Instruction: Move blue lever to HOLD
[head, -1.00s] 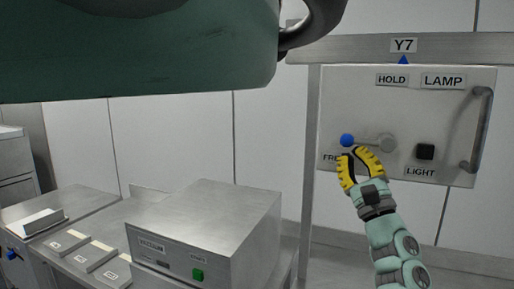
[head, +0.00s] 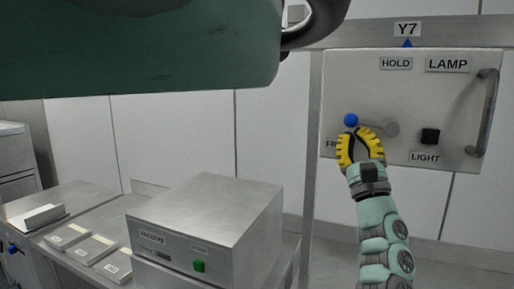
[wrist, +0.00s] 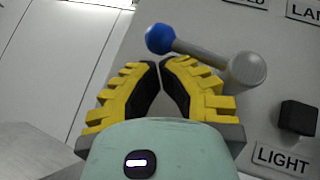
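The blue lever's ball knob (head: 351,120) is at the left end of a grey arm on the Y7 panel (head: 455,105). The lever's grey pivot (head: 390,127) is to the right, so the lever lies nearly level. The HOLD label (head: 396,63) is above the pivot. Another label at lower left, starting "FR", is partly hidden by my gripper. My gripper (head: 353,132) is just below the blue knob. In the wrist view, its yellow fingers (wrist: 159,65) have a narrow gap between their tips, with nothing between them. The knob (wrist: 160,38) is just beyond the tips.
A black switch (head: 430,136) above the LIGHT label sits right of the lever. A vertical handle (head: 486,110) is at the panel's right edge. A steel box with a green button (head: 199,266) stands on the counter at lower left. My green body part fills the upper left.

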